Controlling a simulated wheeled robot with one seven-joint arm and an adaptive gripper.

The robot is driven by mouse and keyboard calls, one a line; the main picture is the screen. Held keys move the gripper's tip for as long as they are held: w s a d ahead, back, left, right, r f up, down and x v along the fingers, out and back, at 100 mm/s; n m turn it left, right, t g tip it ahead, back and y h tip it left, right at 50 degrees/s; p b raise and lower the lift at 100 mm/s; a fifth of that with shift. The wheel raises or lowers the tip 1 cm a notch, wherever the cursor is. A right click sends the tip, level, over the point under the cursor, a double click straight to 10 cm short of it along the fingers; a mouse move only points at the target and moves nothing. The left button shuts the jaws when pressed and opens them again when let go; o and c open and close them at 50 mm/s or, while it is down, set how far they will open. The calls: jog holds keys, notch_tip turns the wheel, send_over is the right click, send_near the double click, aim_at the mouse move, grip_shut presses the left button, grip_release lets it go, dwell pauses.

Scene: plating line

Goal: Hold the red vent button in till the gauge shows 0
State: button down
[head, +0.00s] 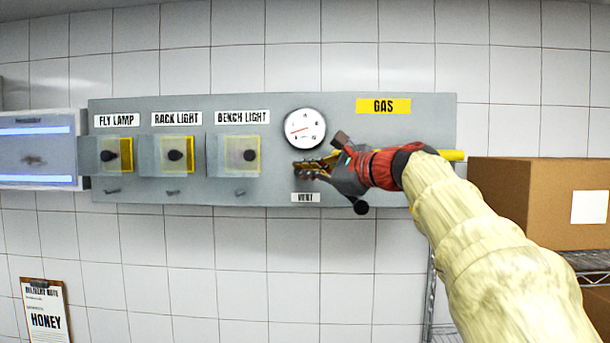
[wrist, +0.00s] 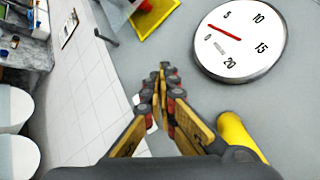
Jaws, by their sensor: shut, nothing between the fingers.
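The round white gauge (head: 304,128) is on the grey panel, just above my gripper. It shows larger in the wrist view (wrist: 241,40), its red needle pointing left, below the 5 mark; the exact reading is unclear. My gripper (head: 297,168) is shut and empty, its fingertips at the panel between the gauge and the VENT label (head: 305,198). In the wrist view the fingers (wrist: 164,70) meet in front of the panel. The red vent button is not visible; my gripper appears to cover its place. I cannot tell whether the fingertips touch it.
Switches under clear covers (head: 239,155) stand left of the gripper, labelled FLY LAMP, RACK LIGHT and BENCH LIGHT. A yellow pipe (head: 452,155) runs behind my wrist below the GAS label (head: 383,106). A cardboard box (head: 530,195) stands at right on a wire shelf.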

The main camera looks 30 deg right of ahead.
jog(key=shift+s+a, duration=0.1)
jog(key=shift+s, duration=0.05)
jog(key=shift+s+a+b, duration=0.35)
jog(key=shift+s+a, duration=0.05)
jog(key=shift+s, duration=0.2)
dwell(0.3)
jog(key=s+a, duration=0.1)
jog(key=s, duration=0.1)
jog(key=s+a+b, duration=0.1)
jog(key=s+a, duration=0.1)
jog(key=shift+s, duration=0.1)
dwell(0.4)
jog(key=shift+d, duration=0.1)
